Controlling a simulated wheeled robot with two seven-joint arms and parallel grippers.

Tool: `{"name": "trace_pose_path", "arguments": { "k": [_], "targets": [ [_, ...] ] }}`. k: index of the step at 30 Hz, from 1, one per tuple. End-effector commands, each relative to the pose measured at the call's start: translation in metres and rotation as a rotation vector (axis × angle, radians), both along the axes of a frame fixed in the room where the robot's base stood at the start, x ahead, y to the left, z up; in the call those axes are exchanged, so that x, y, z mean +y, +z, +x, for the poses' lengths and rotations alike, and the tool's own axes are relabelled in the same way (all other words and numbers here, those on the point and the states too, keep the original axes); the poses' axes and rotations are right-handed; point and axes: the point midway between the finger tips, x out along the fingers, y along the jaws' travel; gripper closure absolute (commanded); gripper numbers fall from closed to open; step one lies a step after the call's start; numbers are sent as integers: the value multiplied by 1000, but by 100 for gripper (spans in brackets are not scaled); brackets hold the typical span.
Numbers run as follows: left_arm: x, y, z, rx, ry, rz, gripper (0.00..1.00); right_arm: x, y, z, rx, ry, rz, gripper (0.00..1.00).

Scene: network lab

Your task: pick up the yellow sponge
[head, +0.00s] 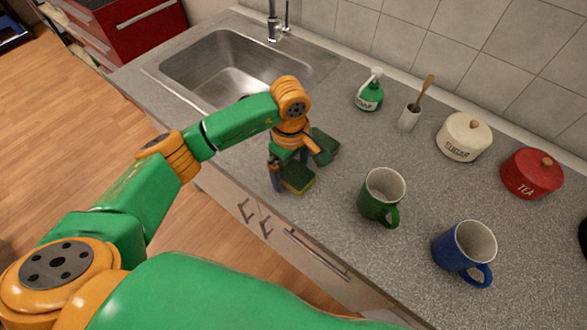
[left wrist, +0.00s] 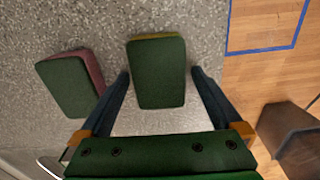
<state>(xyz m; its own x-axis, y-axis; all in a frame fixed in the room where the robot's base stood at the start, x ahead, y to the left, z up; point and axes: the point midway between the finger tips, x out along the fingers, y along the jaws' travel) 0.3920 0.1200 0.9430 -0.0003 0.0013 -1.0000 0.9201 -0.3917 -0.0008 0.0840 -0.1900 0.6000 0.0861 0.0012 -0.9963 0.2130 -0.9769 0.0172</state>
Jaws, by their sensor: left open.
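The yellow sponge (head: 298,179) has a dark green top and lies near the counter's front edge. In the left wrist view the same sponge (left wrist: 157,72) shows its green top with yellow along its edges. My left gripper (head: 288,172) is over it, pointing down. It is open, with one finger on each side of the sponge (left wrist: 158,75) and a visible gap at each side. My right gripper is in neither view.
A second sponge (head: 325,146) with a green top and a pink side (left wrist: 93,68) lies close beside the left gripper. A green mug (head: 378,195) and a blue mug (head: 460,247) stand to the right. The sink (head: 225,70) is behind. The counter's front edge is close.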

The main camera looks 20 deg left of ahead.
Motion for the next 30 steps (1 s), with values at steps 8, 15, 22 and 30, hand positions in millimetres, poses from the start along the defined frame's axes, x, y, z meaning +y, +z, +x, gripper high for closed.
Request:
{"name": "trace_pose_path", "arguments": {
  "k": [8, 15, 22, 30],
  "targets": [
    [0, 0, 0, 0, 0, -1, 46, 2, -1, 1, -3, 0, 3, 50],
    [0, 0, 0, 0, 0, -1, 80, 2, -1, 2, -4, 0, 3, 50],
    [0, 3, 1, -3, 1, -1, 80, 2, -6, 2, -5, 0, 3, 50],
    [13, 55, -17, -10, -1, 0, 80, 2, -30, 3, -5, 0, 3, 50]
  ]
}}
